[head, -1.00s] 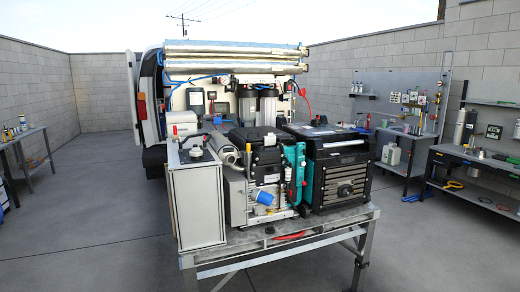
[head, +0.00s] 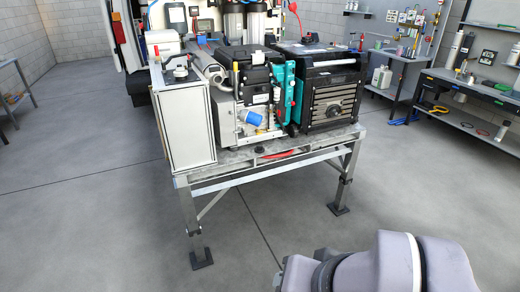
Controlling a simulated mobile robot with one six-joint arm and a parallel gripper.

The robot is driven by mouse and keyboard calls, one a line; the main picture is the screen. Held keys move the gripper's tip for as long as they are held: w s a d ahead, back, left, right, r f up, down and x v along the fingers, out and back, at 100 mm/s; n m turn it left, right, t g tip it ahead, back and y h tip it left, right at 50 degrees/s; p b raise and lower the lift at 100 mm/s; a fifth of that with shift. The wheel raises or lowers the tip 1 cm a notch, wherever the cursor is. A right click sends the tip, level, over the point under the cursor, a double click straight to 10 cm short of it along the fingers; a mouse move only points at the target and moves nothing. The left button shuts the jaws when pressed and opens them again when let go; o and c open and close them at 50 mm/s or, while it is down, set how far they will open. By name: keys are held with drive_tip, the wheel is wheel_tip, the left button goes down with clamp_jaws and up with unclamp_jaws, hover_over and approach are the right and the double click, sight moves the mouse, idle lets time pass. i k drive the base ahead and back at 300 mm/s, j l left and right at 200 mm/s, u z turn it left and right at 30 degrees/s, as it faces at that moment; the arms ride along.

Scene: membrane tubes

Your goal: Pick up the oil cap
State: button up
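A small dark round piece (head: 259,150) lies on the front edge of the metal table (head: 185,180), below the pump engine (head: 255,80). It may be the oil cap, but it is too small to be sure. The engine has a blue cylinder (head: 249,117) low on its front. My gripper is not visible; only grey links of my arm show at the lower right, well in front of the table and apart from it.
A white-panelled metal box (head: 185,130) stands at the table's left. A black generator (head: 335,95) stands on its right. A red strap or tool (head: 277,154) lies at the front edge. Workbenches line the right side. The floor before the table is clear.

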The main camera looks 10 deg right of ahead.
sight(259, 150)
drive_tip(key=i+j+u, duration=0.2)
drive_tip(key=i, duration=0.9)
drive_tip(key=i+j+u, duration=0.15)
drive_tip(key=i, duration=0.95)
